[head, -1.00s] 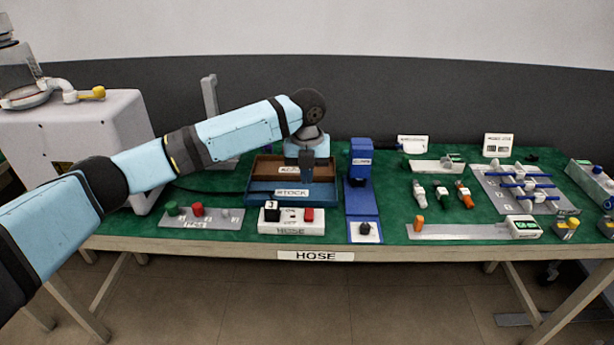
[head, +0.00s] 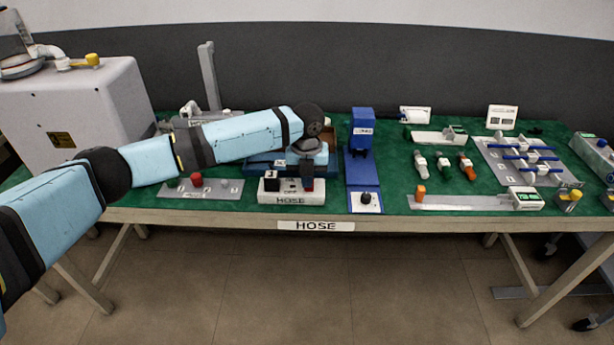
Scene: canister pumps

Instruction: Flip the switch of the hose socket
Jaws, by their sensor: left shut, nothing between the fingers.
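My left gripper (head: 307,176) is shut and empty and points down over the switch end of the socket. I cannot tell whether its tips touch the switch. The switch's position is hidden too. My right gripper is not in view.
A grey plate with a red knob (head: 197,180) lies left of the socket. A blue stand (head: 362,178) with a black knob is close on its right. The blue stock tray (head: 262,163) is behind, partly under my arm.

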